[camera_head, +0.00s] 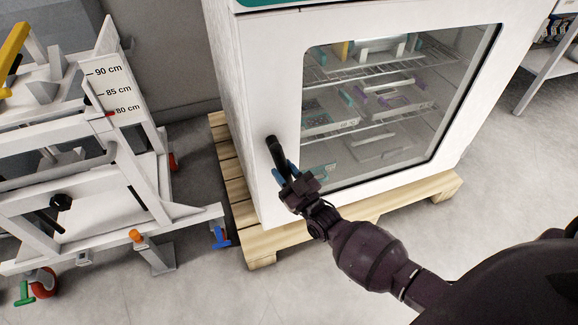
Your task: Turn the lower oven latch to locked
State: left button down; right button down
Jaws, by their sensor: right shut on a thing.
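The lower oven latch (274,148) is a black handle low on the left side of the white oven door (262,90). Its upper part shows and slants down to the right; its lower part is hidden by my gripper. My right gripper (284,172), with blue fingers, reaches in from the right and is shut on the latch. The oven door lies flat against the oven body, and its window shows wire racks. My left gripper is not in view.
The oven stands on a wooden pallet (262,243) that sticks out at the front and left. A white wheeled frame (120,165) with a height scale stands at the left. A shelf (550,62) is at the far right.

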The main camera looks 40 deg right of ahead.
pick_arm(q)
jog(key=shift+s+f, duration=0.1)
pick_arm(e)
jog(key=shift+w+a+f+m+t+h, duration=0.15)
jog(key=shift+a+m+h, duration=0.25)
jog(key=shift+m, duration=0.4)
jog(key=shift+w+a+r+m+t+h, duration=0.15)
jog(key=shift+a+m+h, duration=0.25)
jog(key=shift+m, duration=0.4)
jog(key=c, duration=0.8)
grip_release()
jog(key=shift+f, duration=0.1)
pick_arm(q)
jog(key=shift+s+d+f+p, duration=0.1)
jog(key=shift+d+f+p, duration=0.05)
jog(key=shift+p, duration=0.15)
pick_arm(e)
jog(key=v, duration=0.7)
jog(key=shift+s+f, duration=0.1)
jog(key=shift+s, duration=0.2)
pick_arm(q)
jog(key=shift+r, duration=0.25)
